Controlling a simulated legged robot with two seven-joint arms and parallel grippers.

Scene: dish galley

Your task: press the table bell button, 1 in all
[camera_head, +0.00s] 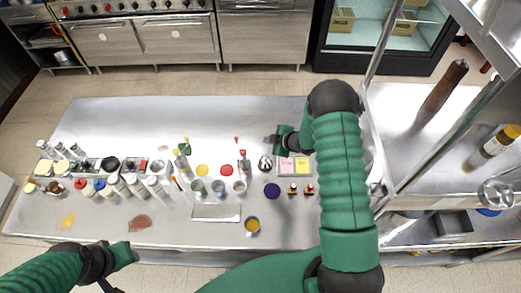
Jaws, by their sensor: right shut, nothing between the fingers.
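The table bell (265,163) looks like a small silver dome on the steel table (130,118), right of the middle of the row of small items. My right gripper (273,141) is shut and empty. It appears just above and slightly right of the bell in the picture. I see a gap between them, but I cannot tell its height over the table. My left gripper (122,262) is at the table's front edge at the lower left, far from the bell. Its fingers are too unclear to tell whether they are open.
A purple round item (272,190) is in front. Several shakers and bottles fill the left side. The table's back strip is clear. A steel shelf (425,135) stands at right.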

